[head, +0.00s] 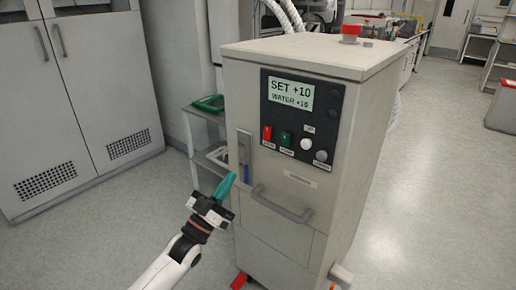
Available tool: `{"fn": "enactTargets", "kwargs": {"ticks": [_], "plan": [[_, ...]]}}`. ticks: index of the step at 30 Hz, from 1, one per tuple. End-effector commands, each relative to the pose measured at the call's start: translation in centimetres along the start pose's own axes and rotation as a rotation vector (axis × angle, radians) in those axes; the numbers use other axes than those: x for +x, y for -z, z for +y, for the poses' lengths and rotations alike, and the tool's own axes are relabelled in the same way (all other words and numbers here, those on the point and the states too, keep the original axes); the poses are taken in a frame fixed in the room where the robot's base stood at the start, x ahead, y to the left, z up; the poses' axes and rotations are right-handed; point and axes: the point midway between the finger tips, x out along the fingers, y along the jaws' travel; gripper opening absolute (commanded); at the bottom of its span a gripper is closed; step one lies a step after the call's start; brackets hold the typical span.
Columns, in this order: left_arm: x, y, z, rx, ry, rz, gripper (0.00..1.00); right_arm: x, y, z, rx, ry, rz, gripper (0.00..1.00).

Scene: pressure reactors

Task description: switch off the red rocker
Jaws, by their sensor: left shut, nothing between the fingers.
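The red rocker (267,133) sits on the dark control panel (327,121) on the front of a beige cabinet unit (287,236). A green rocker (286,139) is just right of it. Each has a small label beneath, too small to read surely. The display (291,94) above reads "SET +10" and "WATER +10". Which way the red rocker is tipped I cannot tell. My left gripper (226,184), with teal fingers, is shut and empty. It is in front of the unit's left edge, below and left of the red rocker, apart from it. My right gripper is not in view.
A white knob (306,143) and a grey knob (321,156) sit right of the rockers. A bar handle (283,208) sticks out below the panel. A red knob (351,31) stands on the unit's top.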

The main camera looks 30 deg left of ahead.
Motion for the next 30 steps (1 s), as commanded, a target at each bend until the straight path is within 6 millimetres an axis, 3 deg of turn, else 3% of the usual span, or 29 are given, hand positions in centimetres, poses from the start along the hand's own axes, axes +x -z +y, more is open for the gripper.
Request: {"fn": "enactTargets", "kwargs": {"ticks": [8,22,30], "plan": [[0.9,0.0,0.0,0.000,0.000,0.000,0.00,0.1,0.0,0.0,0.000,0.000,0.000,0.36],[10.1,0.0,0.0,0.001,-0.001,0.000,0.00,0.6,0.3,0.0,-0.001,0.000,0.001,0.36],[12.4,2.6,0.1,0.001,-0.001,0.004,0.00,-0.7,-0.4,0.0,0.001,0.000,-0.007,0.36]]}}
